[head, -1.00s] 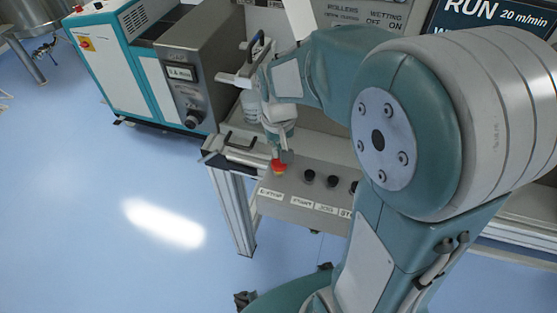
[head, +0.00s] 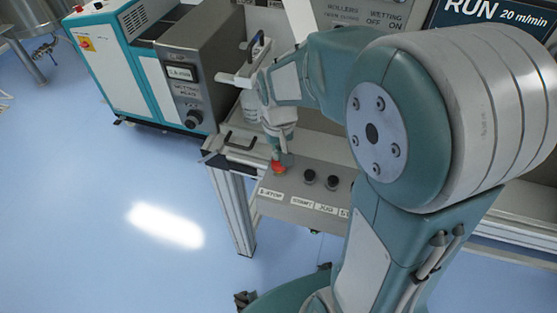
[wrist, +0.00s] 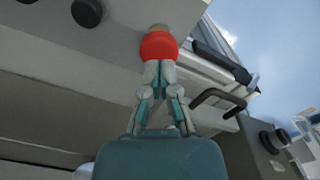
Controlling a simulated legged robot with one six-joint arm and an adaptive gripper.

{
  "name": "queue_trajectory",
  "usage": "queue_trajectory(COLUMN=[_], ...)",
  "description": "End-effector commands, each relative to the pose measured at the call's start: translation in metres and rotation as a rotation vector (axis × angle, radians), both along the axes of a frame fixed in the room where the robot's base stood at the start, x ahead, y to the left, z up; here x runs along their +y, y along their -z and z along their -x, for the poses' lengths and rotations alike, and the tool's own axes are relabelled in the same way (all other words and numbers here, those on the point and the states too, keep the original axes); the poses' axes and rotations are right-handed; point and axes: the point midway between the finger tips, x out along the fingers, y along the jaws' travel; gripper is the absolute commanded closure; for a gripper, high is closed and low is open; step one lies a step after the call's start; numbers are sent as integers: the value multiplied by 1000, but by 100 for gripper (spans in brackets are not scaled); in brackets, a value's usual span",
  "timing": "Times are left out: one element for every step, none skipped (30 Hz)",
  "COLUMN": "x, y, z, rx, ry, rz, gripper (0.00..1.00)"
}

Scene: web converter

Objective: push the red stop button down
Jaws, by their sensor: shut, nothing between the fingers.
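The red stop button (head: 277,168) is a round red mushroom head at the left end of the sloped grey control panel (head: 330,196), above the E-STOP label. My gripper (head: 281,156) points down over it and hides part of it in the head view. In the wrist view the red button (wrist: 159,46) shows straight ahead of my gripper (wrist: 159,66). The fingers are shut together and empty, and their tips overlap the button's edge. The tips are at or very near its face; I cannot tell if they press it.
Black knobs (head: 309,176) sit right of the button on the same panel. A dark handle (head: 240,141) and rail lie just left of it. A grey machine cabinet (head: 187,75) stands at the back left. Blue floor lies open at the left.

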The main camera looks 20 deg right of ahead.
Motion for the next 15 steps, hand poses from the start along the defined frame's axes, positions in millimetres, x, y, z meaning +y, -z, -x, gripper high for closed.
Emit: queue_trajectory(x=[0,0,0,0,0,0,0,0,0,0,0,0,0,0,0], y=[2,2,3,4,5,6,7,7,8,9,10,11,12,12,13], z=[0,0,0,0,0,0,0,1,1,1,1,1,1,1,1], rx=[1,1,1,1,1,1,2,2,2,1,1,1,1,1,1], ry=[0,0,0,0,0,0,0,0,0,0,0,0,0,0,0], rz=[0,0,0,0,0,0,0,0,0,0,0,0,0,0,0], gripper=[100,100,100,100,100,100,100,100,100,100,100,100,100,100,100])
